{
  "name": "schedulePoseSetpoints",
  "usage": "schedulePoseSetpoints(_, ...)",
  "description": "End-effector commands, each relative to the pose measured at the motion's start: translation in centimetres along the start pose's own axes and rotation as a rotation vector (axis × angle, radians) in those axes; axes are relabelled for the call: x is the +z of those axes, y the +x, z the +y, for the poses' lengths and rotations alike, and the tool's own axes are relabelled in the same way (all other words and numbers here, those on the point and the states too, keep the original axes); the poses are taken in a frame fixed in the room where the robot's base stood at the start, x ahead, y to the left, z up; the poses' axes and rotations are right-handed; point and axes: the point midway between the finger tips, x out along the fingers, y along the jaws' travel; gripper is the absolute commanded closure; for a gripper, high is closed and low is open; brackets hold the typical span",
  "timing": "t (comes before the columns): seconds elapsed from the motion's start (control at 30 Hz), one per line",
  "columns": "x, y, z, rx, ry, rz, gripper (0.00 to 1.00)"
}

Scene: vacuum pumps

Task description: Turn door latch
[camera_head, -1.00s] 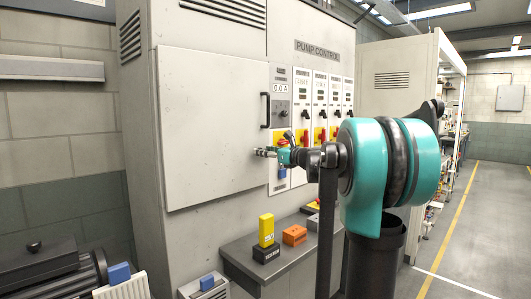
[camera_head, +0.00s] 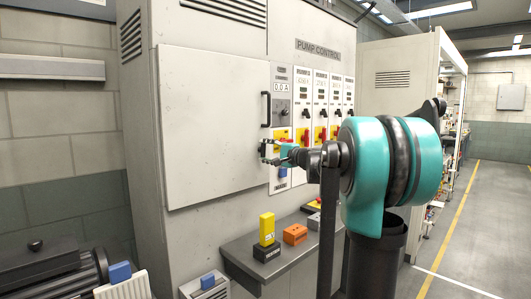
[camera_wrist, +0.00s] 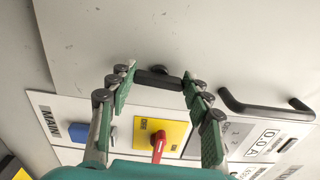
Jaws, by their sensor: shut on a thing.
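The grey cabinet door (camera_head: 212,125) stands on the left part of the pump control cabinet and looks closed. Its latch is a short black bar (camera_wrist: 158,79), seen between my fingertips in the wrist view. My gripper (camera_head: 267,151), green with dark joints, is at the door's right edge, below the black door handle (camera_head: 265,109). In the wrist view my gripper (camera_wrist: 159,76) is shut on the latch, one fingertip at each end of the bar. In the head view the latch is mostly hidden by the fingers.
A red rotary switch on a yellow plate (camera_wrist: 160,140) and a blue part (camera_wrist: 78,132) sit close beside my fingers. The door handle (camera_wrist: 262,106) is to their right in the wrist view. A ledge (camera_head: 238,262) below carries yellow and orange blocks.

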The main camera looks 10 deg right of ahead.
Motion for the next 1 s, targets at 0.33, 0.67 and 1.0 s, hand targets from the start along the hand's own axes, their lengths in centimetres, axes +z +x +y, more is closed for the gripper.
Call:
schedulePoseSetpoints(0.33, 0.0, 0.0, 0.1, 0.0, -0.057, -0.001, 0.28)
schedulePoseSetpoints(0.67, 0.0, -0.2, 0.0, 0.0, -0.056, 0.0, 0.28)
schedulePoseSetpoints(1.0, 0.0, -1.4, 0.0, 0.0, -0.055, 0.001, 0.28)
